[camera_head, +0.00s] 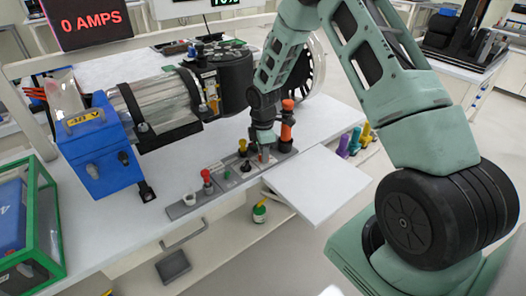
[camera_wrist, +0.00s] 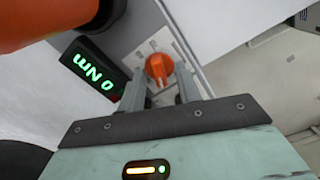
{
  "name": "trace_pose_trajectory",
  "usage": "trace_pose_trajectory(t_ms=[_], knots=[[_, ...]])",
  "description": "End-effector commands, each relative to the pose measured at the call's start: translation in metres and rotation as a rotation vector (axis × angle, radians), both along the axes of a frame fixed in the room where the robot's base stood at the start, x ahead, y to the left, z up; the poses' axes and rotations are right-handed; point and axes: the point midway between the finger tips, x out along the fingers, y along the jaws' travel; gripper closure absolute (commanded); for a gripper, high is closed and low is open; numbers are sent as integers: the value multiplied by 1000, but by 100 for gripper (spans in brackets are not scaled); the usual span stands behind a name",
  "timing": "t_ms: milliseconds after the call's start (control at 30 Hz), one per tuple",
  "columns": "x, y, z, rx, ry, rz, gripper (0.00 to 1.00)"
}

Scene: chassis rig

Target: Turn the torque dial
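The torque dial (camera_wrist: 158,67) is an orange knob on a light plate in the wrist view. It has a pointed end and a pale mark. My gripper (camera_wrist: 160,86) has its two grey fingers apart, one on each side of the dial. I see gaps beside the knob, and nothing is gripped. A black display (camera_wrist: 95,72) left of the dial reads "0 NM" in green, upside down. In the head view my gripper (camera_head: 264,150) points down at the grey control panel (camera_head: 228,172) on the bench edge, and the dial cannot be made out there.
An orange upright tool (camera_head: 287,122) stands close by my gripper; an orange shape (camera_wrist: 45,20) fills the wrist view's upper left. A motor rig with a blue "48 V" box (camera_head: 97,150) stands left.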

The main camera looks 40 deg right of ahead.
Motion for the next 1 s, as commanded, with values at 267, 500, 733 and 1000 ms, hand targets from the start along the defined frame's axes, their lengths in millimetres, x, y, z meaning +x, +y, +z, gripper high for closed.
trace_pose_trajectory(t_ms=[267, 500, 733, 1000], knots=[[0, 0, 0, 0, -1, -1, 94], [0, 0, 1, 0, 0, -3, 100], [0, 0, 1, 1, 0, -55, 100], [1, 0, 1, -1, -1, -235, 100]])
